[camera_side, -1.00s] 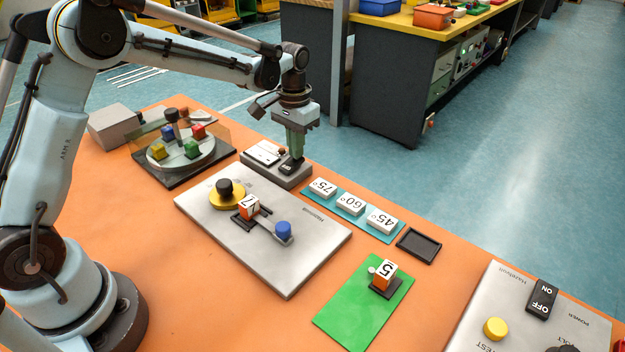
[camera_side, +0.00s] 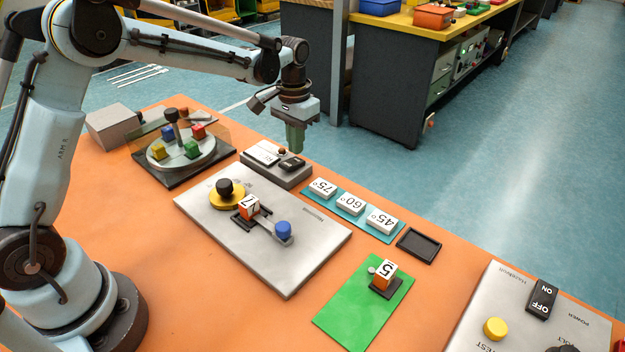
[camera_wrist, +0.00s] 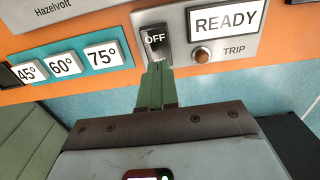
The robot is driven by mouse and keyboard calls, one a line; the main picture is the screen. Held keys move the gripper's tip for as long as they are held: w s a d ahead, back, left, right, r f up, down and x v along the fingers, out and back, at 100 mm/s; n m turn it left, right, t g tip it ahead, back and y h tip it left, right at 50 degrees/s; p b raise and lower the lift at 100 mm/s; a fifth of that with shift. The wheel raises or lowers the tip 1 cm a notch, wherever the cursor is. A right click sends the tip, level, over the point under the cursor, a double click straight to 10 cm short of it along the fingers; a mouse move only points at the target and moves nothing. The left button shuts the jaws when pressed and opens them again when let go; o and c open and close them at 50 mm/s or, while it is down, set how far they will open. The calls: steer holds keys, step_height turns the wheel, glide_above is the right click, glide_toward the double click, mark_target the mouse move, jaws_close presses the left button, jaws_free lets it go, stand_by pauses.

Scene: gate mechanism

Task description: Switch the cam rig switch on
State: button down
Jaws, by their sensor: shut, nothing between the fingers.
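The black rocker switch (camera_side: 291,163) sits on a grey box (camera_side: 290,179) at the back edge of the table. In the wrist view, the rocker (camera_wrist: 154,40) shows OFF at its far end; the lettering at its near end is mostly hidden by my fingers. I cannot tell which end is pressed. My gripper (camera_side: 295,150) is shut and empty, pointing down just above the rocker in the side view. In the wrist view its green fingertips (camera_wrist: 158,68) overlap the rocker's near end. The box carries a white READY panel (camera_wrist: 225,20) and a brown TRIP button or lamp (camera_wrist: 203,56).
A plate with a yellow disc (camera_side: 227,199) and a blue knob (camera_side: 283,230) lies in front of the box. White angle tiles (camera_side: 350,205) sit to its right. A turntable (camera_side: 181,152) with coloured blocks and a clear guard stands left. Another OFF/ON switch (camera_side: 541,299) is far right.

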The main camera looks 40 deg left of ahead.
mark_target(295, 160)
steer(key=shift+r, duration=2.55)
steer(key=s+d+r+t, duration=0.1)
steer(key=s+r+t, duration=0.4)
steer(key=s, duration=0.5)
steer(key=s+d+f+t, duration=0.1)
steer(key=s+f+t, duration=0.1)
steer(key=s, duration=0.7)
steer(key=shift+s+f, duration=0.2)
steer(key=shift+f, duration=0.1)
